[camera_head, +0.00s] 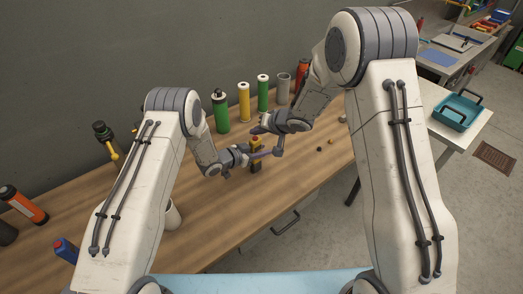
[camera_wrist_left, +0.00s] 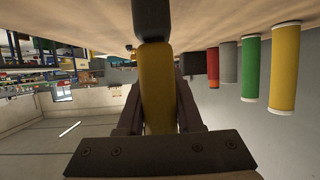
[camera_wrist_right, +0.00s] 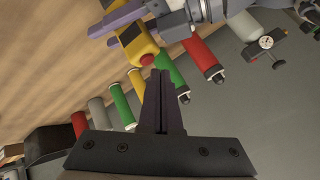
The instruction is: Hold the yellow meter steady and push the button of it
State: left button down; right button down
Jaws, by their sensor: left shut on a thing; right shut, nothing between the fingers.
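The yellow meter (camera_head: 256,146) stands upright over the wooden workbench, with a red button on its top. My left gripper (camera_head: 260,154) is shut around its body from the left. In the left wrist view the meter (camera_wrist_left: 156,85) sits between the two fingers (camera_wrist_left: 158,105). My right gripper (camera_head: 257,130) is shut and empty, just above the button. In the right wrist view the red button (camera_wrist_right: 147,61) is close to the closed fingertips (camera_wrist_right: 161,72); I cannot tell if they touch. The meter's lower end is partly hidden by the left gripper in the head view.
Behind the meter stand a green bottle (camera_head: 221,111), a yellow cylinder (camera_head: 244,102), a green cylinder (camera_head: 263,93) and a grey cylinder (camera_head: 283,88). A white cup (camera_head: 173,215) is near my left arm.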

aim_at(257, 141)
jog(key=shift+f, duration=0.15)
jog(key=shift+f, duration=0.4)
dwell(0.6)
jog(key=shift+r, duration=0.6)
jog(key=shift+r, duration=0.1)
notch_tip(257, 141, up, 6)
jog(key=shift+f, duration=0.1)
dwell(0.5)
